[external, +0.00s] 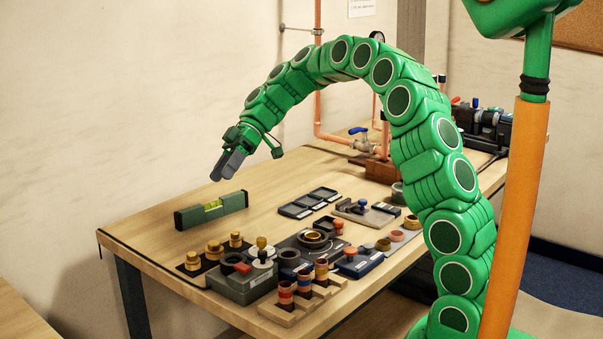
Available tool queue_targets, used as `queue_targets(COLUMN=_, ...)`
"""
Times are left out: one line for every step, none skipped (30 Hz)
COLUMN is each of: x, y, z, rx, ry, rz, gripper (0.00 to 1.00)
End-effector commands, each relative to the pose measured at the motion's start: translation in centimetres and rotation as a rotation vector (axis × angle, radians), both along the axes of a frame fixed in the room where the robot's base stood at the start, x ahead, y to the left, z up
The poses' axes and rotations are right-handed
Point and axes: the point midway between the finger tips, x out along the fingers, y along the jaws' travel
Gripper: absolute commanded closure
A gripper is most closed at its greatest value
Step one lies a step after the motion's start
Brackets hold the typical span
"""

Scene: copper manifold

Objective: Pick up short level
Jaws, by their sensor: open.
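The short level (211,210) is a dark green bar with a yellow-green vial in its middle. It lies on the wooden table near the far left edge, apart from the other items. My gripper (229,165) points down and to the left, above the level in the picture. It is open, with grey fingers and nothing seen between them. The fingertips look apart from the level; the exact gap in depth cannot be told.
Brass fittings (214,249) stand on a dark mat in front of the level. A grey box (243,285), a wooden rack (296,306) and black trays (308,203) crowd the table's front and middle. Copper pipes (318,80) rise behind. The wooden tabletop (150,220) is clear left of the level.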

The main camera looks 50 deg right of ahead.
Motion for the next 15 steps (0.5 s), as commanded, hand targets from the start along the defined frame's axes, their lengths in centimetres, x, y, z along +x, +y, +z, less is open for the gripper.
queue_targets(x=1.1, y=-0.7, z=-0.8, rx=0.015, ry=-0.022, rz=-0.001, gripper=0.42)
queue_targets(x=1.7, y=-1.2, z=-1.0, rx=0.025, ry=-0.039, rz=0.000, gripper=0.42)
queue_targets(x=2.5, y=-1.7, z=-1.4, rx=0.035, ry=-0.062, rz=0.002, gripper=0.42)
queue_targets(x=3.0, y=-2.1, z=-1.8, rx=0.044, ry=-0.077, rz=0.004, gripper=0.42)
queue_targets(x=3.5, y=-2.5, z=-2.3, rx=0.052, ry=-0.092, rz=0.006, gripper=0.42)
queue_targets(x=4.2, y=-3.1, z=-2.8, rx=0.061, ry=-0.113, rz=0.008, gripper=0.42)
queue_targets(x=4.7, y=-3.6, z=-3.1, rx=0.067, ry=-0.131, rz=0.010, gripper=0.42)
queue_targets(x=5.3, y=-4.0, z=-3.4, rx=0.071, ry=-0.150, rz=0.010, gripper=0.42)
queue_targets(x=6.0, y=-4.7, z=-4.0, rx=0.079, ry=-0.174, rz=0.010, gripper=0.42)
queue_targets(x=6.4, y=-5.2, z=-4.5, rx=0.084, ry=-0.188, rz=0.010, gripper=0.42)
queue_targets(x=6.9, y=-5.7, z=-5.0, rx=0.089, ry=-0.205, rz=0.011, gripper=0.42)
queue_targets(x=7.5, y=-6.4, z=-5.5, rx=0.095, ry=-0.229, rz=0.011, gripper=0.42)
queue_targets(x=7.9, y=-6.9, z=-5.9, rx=0.098, ry=-0.247, rz=0.011, gripper=0.42)
queue_targets(x=8.4, y=-7.4, z=-6.3, rx=0.099, ry=-0.266, rz=0.011, gripper=0.42)
queue_targets(x=9.0, y=-8.2, z=-7.0, rx=0.101, ry=-0.290, rz=0.012, gripper=0.42)
